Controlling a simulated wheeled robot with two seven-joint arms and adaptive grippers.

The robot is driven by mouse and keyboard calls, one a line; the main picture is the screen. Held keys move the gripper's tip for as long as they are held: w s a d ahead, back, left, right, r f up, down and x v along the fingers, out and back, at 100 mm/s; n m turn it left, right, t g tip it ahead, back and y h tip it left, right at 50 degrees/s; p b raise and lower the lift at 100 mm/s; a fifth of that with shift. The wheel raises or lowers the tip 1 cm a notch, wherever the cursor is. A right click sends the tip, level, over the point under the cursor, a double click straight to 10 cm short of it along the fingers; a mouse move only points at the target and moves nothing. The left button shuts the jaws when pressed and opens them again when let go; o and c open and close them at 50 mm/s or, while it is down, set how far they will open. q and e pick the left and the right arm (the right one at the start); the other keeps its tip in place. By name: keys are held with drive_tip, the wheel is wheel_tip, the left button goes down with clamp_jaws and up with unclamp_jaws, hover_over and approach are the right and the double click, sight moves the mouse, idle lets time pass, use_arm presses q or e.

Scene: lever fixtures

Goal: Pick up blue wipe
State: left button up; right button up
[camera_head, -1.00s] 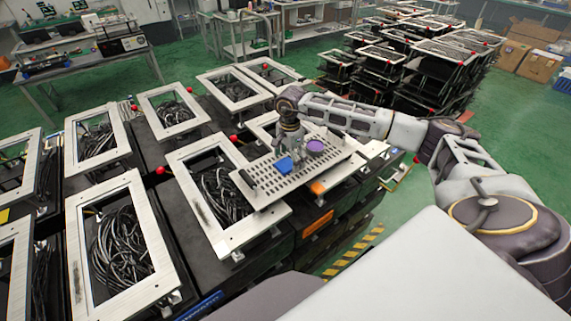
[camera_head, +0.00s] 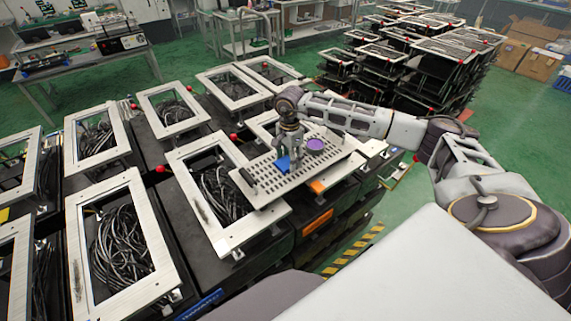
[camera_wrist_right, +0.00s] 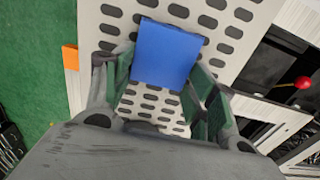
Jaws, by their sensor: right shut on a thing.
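The blue wipe (camera_head: 284,163) is a flat blue piece at the perforated metal tray (camera_head: 262,184). In the right wrist view the blue wipe (camera_wrist_right: 165,54) fills the space between the two fingers. My right gripper (camera_head: 291,160) points down over the tray and is shut on the wipe; the gripper (camera_wrist_right: 160,90) also shows from behind in the wrist view. Whether the wipe still touches the tray cannot be told. My left gripper is not in view.
A purple round container (camera_head: 315,146) stands on the tray just right of my right gripper. An orange piece (camera_head: 318,187) is at the tray's front edge. Framed black boxes with cables (camera_head: 122,248) surround the tray. A red knob (camera_wrist_right: 303,83) shows at right in the wrist view.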

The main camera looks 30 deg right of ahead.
sight(289, 160)
drive_tip(key=shift+r, duration=0.15)
wheel_tip(289, 160, up, 10)
drive_tip(key=b, duration=0.2)
idle(0.5)
drive_tip(key=shift+o, duration=0.5)
drive_tip(key=c, duration=0.3)
drive_tip(key=shift+s+f, duration=0.15)
drive_tip(key=shift+f, duration=0.15)
